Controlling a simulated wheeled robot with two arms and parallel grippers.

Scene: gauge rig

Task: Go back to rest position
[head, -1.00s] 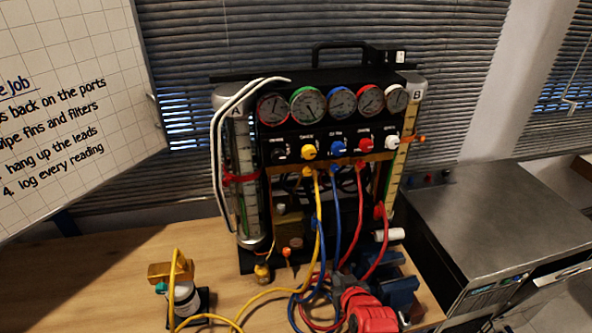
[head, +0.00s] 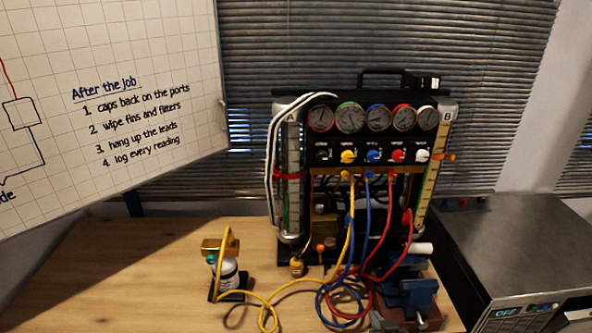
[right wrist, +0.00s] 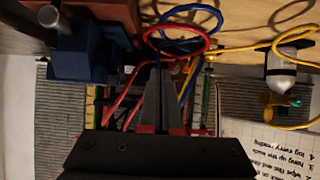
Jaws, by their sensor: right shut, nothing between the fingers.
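My right gripper (right wrist: 161,70) shows in the right wrist view, its dark fingers together and empty. Coloured hoses lie behind the fingertips there; I cannot tell the gap. In the head view I cannot make this gripper out clearly. My left gripper is in neither view. The gauge rig (head: 365,148) stands upright on the wooden bench, with a row of round gauges and coloured knobs. A yellow hose (head: 283,290), a blue hose (head: 369,212) and a red hose (head: 390,215) hang from it and coil on the bench.
A blue and brown vise (head: 418,293) stands at the bench's right front. A small bottle with a brass block (head: 228,272) stands at left. A whiteboard (head: 110,110) is at upper left, a steel cabinet (head: 510,240) at right. The bench's left part (head: 120,270) is clear.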

